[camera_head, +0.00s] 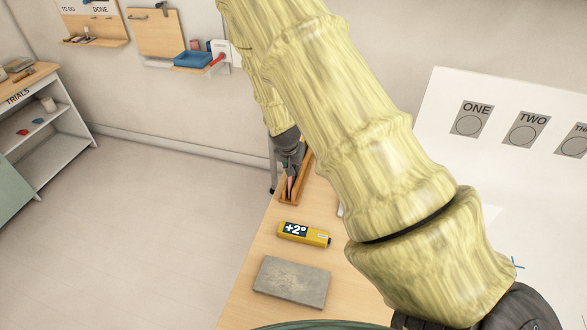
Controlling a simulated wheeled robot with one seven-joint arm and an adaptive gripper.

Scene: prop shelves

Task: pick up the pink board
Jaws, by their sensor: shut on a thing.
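My gripper (289,170) is at the far left end of the wooden table, reaching down into a narrow orange-brown wooden tray (304,168). It is shut on a thin pink piece, the pink board (291,184), which stands on edge between the tray's sides. Only a small strip of the board shows; the rest is hidden by the gripper and the tray. I cannot tell whether the board still touches the tray floor.
On the table (255,235) lie a yellow level-like tool marked +2° (304,235) and a grey slab (291,282). My arm covers the table's middle. A white panel with ONE and TWO labels (471,118) stands at right. Shelves (58,130) are far left, with open floor between.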

